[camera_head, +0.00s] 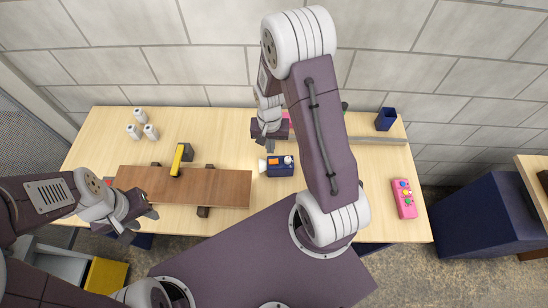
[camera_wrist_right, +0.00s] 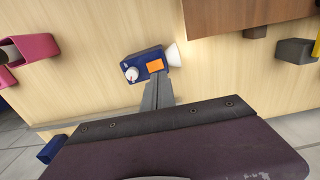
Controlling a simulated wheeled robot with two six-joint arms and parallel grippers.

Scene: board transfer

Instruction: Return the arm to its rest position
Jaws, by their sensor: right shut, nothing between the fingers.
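My right arm reaches over the table from the front, bent at a high elbow. Its gripper (camera_head: 270,145) is shut and empty, just behind the blue device (camera_head: 280,170) in the head view. In the right wrist view the closed fingertips (camera_wrist_right: 157,82) appear over the near edge of that device (camera_wrist_right: 146,68); I cannot tell whether they touch. My left gripper (camera_head: 147,213) is at the table's front left, by the left end of the brown board (camera_head: 220,188). Its finger opening is not clear.
The board lies on dark supports with a yellow-and-black tool (camera_head: 178,160) at it. Several white bottles (camera_head: 139,115) stand back left. A pink button box (camera_head: 404,199) is at the right and a blue cup (camera_head: 386,119) back right. A pink container (camera_wrist_right: 38,48) shows in the wrist view.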

